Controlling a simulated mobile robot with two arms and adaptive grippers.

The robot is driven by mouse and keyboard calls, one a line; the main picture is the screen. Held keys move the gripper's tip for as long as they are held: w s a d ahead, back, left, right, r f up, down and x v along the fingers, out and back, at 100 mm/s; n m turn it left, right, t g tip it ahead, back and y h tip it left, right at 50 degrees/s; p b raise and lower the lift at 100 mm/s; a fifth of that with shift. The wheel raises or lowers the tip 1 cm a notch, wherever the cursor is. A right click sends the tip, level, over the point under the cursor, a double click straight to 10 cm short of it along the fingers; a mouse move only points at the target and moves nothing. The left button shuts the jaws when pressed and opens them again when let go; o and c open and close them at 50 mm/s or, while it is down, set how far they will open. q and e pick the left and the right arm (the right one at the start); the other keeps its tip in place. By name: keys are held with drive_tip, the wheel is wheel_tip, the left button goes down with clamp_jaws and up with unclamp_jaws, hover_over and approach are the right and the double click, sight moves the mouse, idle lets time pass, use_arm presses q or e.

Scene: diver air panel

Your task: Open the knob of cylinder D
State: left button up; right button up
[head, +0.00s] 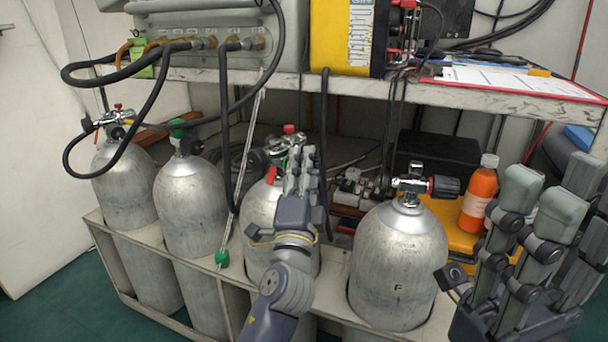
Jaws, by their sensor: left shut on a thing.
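Several grey cylinders stand in a row in a metal rack. The third cylinder from the left (262,212) has a valve with a red cap (289,129); its label is hidden. My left gripper (300,172) is at this valve, its fingers shut on the right side, where they hide the valve knob. The rightmost cylinder (398,268) is marked F and has a black knob (445,187) on the right of its valve. No letter D is readable. My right gripper (540,215) is at the right, fingers spread and empty, in front of the shelf.
The leftmost cylinder (124,190) has a hose on its valve; the second (190,205) has a green cap. Black hoses hang from the grey panel (200,60). An orange bottle (478,195) stands behind my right gripper. A shelf (470,93) overhangs the valves.

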use_arm(q)
drive_tip(key=shift+f, duration=0.1)
idle(0.3)
drive_tip(key=o, duration=0.8)
drive_tip(key=v, duration=1.2)
